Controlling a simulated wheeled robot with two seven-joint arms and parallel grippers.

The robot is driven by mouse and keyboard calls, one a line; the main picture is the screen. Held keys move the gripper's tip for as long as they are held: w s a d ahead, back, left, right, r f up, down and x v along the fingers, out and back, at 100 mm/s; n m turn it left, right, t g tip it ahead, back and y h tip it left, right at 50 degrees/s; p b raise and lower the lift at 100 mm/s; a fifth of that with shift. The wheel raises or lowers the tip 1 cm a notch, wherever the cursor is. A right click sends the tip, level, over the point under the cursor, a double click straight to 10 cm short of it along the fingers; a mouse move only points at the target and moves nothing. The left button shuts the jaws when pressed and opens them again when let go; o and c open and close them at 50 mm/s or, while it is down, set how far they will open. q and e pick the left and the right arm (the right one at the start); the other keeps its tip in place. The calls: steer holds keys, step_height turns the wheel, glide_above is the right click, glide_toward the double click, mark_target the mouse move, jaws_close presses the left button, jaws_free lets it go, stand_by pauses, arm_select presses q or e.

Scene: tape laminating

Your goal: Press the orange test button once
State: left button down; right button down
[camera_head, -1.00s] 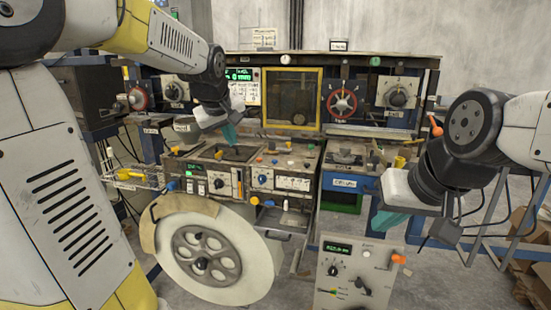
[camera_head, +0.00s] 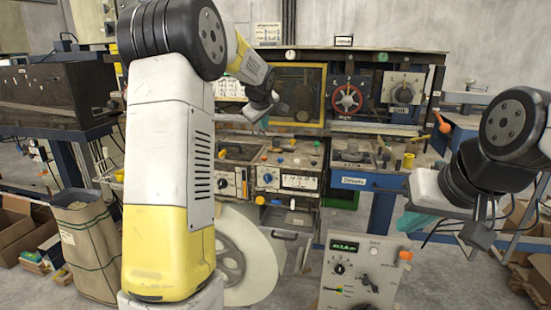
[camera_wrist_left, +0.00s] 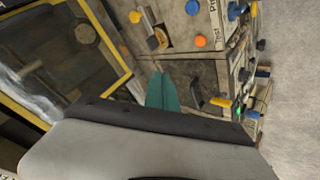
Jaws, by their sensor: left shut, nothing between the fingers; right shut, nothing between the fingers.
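In the left wrist view, a round orange button (camera_wrist_left: 200,41) sits on a worn grey panel beside a small label that seems to read "Test". A blue knob (camera_wrist_left: 192,7) is near it. My left gripper (camera_wrist_left: 162,92) is shut and empty, its teal fingertips apart from the button. In the head view my left gripper (camera_head: 263,123) is in front of the yellow-framed window, above the control panels. Small orange spots show on the bench there, but I cannot tell which is the button. My right gripper (camera_head: 420,222) is shut and empty at the right.
A yellow-framed window (camera_head: 299,78) and a red handwheel (camera_head: 347,98) stand behind the bench. A grey box with a green display (camera_head: 344,246) and an orange knob (camera_head: 405,255) stands low in front. A large pale roll (camera_head: 262,262) is partly hidden by my left arm.

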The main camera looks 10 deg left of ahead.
mark_target(264, 158)
arm_select(q)
steer(key=shift+f, duration=0.1)
steer(key=shift+f, duration=4.3)
steer(key=shift+f, duration=0.1)
steer(key=shift+f, duration=0.35)
steer(key=shift+f, duration=0.55)
steer(key=shift+r, duration=1)
